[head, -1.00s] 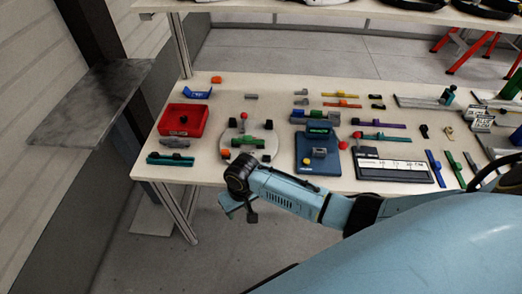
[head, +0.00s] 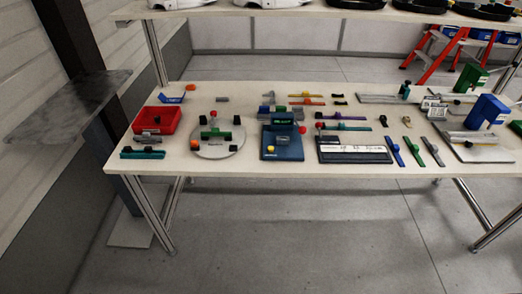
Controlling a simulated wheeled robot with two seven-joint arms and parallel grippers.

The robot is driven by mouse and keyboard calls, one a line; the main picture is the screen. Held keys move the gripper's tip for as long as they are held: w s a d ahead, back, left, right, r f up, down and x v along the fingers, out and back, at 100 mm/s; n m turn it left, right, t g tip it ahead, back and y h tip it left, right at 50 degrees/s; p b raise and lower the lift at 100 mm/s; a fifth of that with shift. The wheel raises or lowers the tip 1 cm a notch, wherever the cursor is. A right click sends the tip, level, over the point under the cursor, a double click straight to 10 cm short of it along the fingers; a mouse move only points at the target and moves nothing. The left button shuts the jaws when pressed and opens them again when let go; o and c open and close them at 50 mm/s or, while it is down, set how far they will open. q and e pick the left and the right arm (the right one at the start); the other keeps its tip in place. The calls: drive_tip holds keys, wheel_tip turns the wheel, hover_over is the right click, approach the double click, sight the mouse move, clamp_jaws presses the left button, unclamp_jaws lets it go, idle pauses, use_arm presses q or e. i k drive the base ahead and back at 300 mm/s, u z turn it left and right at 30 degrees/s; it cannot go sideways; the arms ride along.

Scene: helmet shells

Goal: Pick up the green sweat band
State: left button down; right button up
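A narrow green strip with a raised middle piece (head: 432,150) lies near the front edge of the table (head: 350,181), right of centre. It looks like the green band, though it is small in the picture. Just left of it lies a similar blue strip (head: 395,151). A teal strip (head: 142,153) lies at the table's front left corner, and a longer teal strip (head: 345,128) lies near the middle. Neither of my grippers is in view.
A red bin (head: 158,121), a round plate (head: 230,149) with a green block, a blue board (head: 282,151) and a black-and-white board (head: 355,152) stand on the table. A grey shelf (head: 65,105) juts out at left. The floor in front is clear.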

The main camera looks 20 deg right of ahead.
sight(215, 132)
drive_tip(key=z, duration=0.3)
drive_tip(key=k, duration=0.55)
drive_tip(key=u, duration=0.7)
drive_tip(key=i, duration=2.05)
drive_tip(key=z, duration=1)
